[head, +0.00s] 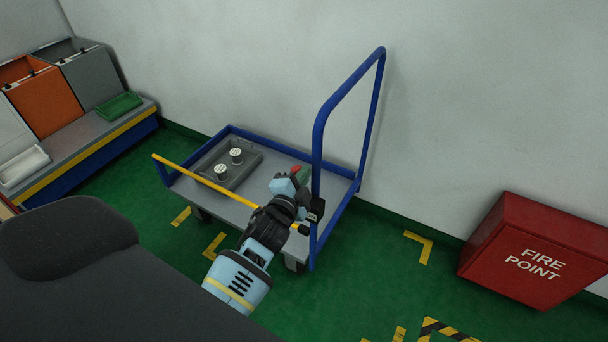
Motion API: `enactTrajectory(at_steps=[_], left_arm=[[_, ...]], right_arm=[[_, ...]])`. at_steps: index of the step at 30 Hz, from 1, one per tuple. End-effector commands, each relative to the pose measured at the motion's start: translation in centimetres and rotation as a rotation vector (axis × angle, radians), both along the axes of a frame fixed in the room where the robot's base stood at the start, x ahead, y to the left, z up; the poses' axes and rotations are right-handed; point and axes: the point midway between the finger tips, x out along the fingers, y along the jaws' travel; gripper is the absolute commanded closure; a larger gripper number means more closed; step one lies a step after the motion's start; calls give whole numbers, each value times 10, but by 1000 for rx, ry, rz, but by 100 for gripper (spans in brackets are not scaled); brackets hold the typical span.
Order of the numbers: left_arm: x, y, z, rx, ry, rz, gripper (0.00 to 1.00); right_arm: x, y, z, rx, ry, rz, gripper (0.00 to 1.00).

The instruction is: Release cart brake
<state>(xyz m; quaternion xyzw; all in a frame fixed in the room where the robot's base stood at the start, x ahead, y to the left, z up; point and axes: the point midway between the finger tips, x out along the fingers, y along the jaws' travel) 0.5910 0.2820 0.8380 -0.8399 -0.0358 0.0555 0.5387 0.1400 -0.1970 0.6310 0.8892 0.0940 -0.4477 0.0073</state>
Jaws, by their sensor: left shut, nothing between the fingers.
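The cart (245,208) is a grey platform with a blue rim and a tall blue push handle (318,140) at its right end. A small red-tipped part (296,169) with green beside it shows near the base of the handle; it may be the brake lever, but it is partly hidden. My left gripper (288,184) is shut and empty over the cart's right end, right by this part. I cannot tell whether they touch. A small black block (316,209) sits at the handle post beside my wrist. My right gripper is not in view.
A grey tray (252,160) with two white-topped cylinders stands on the cart. A yellow bar (205,181) runs along its near side. The wall is close behind. A red fire point box (530,250) stands right; a bench with bins (85,146) left. Green floor lies clear between cart and box.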

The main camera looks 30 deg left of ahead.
Motion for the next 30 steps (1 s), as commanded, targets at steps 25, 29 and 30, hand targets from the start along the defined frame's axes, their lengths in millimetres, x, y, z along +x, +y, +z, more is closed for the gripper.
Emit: enactTrajectory(at_steps=[25, 29, 30], left_arm=[[-75, -9, 4, 1, 1, 0, 100], [-78, -10, 4, 1, 0, 0, 100], [-78, -10, 4, 1, 0, 0, 100]], right_arm=[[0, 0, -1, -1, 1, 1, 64], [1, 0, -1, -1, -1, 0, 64], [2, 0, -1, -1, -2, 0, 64]])
